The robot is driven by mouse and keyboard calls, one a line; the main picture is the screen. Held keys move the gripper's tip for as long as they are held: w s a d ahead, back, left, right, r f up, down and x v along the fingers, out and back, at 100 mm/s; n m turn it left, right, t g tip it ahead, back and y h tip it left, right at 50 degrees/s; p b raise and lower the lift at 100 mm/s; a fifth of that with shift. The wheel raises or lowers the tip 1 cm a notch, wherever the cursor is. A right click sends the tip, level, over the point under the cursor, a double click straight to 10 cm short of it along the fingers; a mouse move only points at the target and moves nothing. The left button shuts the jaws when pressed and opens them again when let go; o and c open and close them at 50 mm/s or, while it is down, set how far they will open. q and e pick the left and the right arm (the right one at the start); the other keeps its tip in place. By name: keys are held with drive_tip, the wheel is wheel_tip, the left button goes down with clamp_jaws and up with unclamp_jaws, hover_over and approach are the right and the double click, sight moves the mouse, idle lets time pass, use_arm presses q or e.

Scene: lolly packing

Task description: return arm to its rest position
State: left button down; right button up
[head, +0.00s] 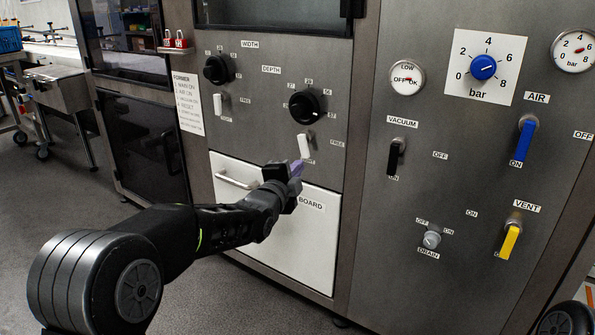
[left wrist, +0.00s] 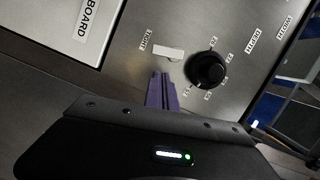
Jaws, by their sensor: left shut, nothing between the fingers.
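My left arm reaches in from the left in the head view. My left gripper (head: 297,171) has purple fingers, shut and empty, at the top edge of the white BOARD drawer (head: 320,236), just below a white lever (head: 305,145). In the left wrist view the closed fingers (left wrist: 161,84) point toward the same white lever (left wrist: 168,53), with the black depth knob (left wrist: 206,69) to its right. I cannot tell whether the fingertips touch the lever. My right gripper is not in view.
The black depth knob (head: 304,106) and width knob (head: 216,69) sit on the steel panel. The drawer handle (head: 236,180) sticks out left of my gripper. Black vacuum (head: 395,157), blue air (head: 523,141) and yellow vent (head: 510,240) levers stand out at right. Floor (head: 220,300) shows below.

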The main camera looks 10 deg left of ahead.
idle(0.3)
